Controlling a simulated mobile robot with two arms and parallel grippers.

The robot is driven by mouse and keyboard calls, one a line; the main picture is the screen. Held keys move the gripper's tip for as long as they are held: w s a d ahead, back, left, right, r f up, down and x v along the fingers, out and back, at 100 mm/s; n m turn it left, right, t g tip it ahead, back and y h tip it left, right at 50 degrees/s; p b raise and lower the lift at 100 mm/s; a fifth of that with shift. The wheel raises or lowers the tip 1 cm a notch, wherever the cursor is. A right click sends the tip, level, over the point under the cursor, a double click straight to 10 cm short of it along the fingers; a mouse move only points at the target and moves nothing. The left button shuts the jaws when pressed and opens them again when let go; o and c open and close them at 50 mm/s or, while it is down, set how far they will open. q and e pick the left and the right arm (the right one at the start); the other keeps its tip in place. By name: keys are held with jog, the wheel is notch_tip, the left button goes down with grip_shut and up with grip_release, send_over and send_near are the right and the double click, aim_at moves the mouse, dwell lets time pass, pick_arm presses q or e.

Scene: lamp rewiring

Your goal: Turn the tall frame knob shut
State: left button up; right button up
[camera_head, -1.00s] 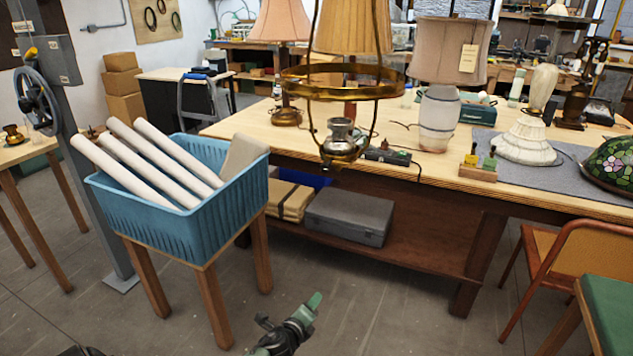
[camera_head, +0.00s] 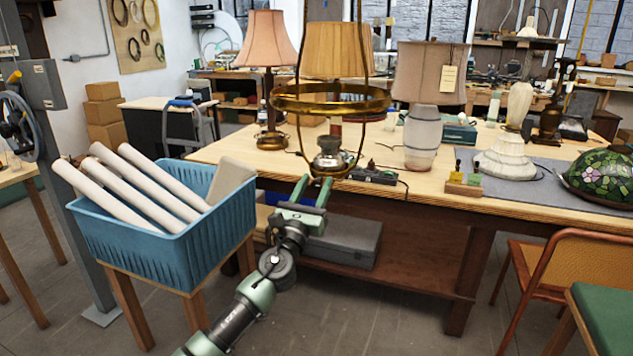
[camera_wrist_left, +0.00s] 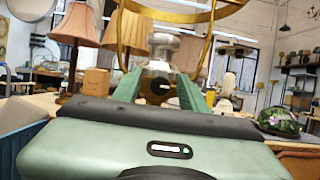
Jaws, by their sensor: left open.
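In that view a small dark round knob (camera_wrist_left: 160,87) faces me between my fingers, apart from both as far as I can tell. My left gripper (camera_head: 313,186) is open, its two green fingers pointing up at the lamp body from just below and in front. The knob is too small to make out in the head view. My right gripper is out of view.
A blue crate (camera_head: 150,245) of white rolls stands on a wooden stand at left. The workbench (camera_head: 420,190) carries several lamps and a dark switch box (camera_head: 373,175) close by the frame. A chair (camera_head: 560,280) stands at right. The floor in front is clear.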

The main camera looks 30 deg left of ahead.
pick_arm(q)
jog(key=shift+w+a+r, duration=0.1)
jog(key=shift+w+r, duration=0.05)
jog(key=shift+w, duration=0.4)
jog(key=shift+c, duration=0.3)
grip_shut()
